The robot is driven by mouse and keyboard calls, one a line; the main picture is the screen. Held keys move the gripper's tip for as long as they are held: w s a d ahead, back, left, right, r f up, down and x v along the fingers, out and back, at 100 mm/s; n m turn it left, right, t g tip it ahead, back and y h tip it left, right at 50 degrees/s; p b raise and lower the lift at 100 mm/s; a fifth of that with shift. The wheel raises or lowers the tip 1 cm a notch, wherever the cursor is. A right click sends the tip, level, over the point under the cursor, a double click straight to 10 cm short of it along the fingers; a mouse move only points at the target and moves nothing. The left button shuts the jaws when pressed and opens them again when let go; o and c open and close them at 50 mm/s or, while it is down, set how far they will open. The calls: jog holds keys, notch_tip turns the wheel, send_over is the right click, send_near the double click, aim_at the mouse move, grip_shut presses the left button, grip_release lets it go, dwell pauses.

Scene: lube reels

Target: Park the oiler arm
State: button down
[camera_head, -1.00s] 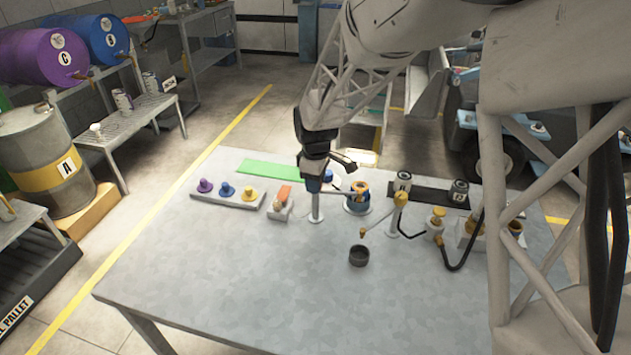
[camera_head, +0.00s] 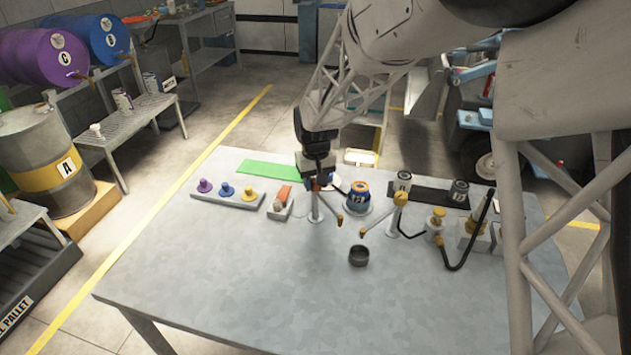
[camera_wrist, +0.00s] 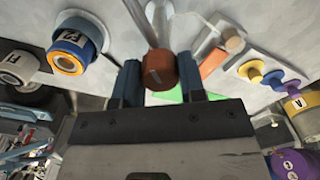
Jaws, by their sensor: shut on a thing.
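My gripper (camera_head: 316,182) is over a slim post with a round white base (camera_head: 315,217). In the wrist view its two blue fingers are shut on a brown-orange knob (camera_wrist: 161,68). A thin oiler arm (camera_head: 331,210) runs from the post toward the table front and ends in a yellowish tip, clear of the reel. It also shows in the wrist view (camera_wrist: 138,18). The blue-labelled reel (camera_head: 357,199) stands right of the post, and in the wrist view it is at the upper left (camera_wrist: 72,48). My fingers hide the arm's joint in the head view.
A yellow-jointed arm on another post (camera_head: 399,199) reaches over the table near a dark cup (camera_head: 359,256). Left stand a tray of coloured knobs (camera_head: 238,204) and an orange-topped block (camera_head: 283,200).

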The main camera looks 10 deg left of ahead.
jog(key=shift+m, duration=1.1)
jog(key=c, duration=0.7)
grip_release()
jog(key=shift+r, duration=3.9)
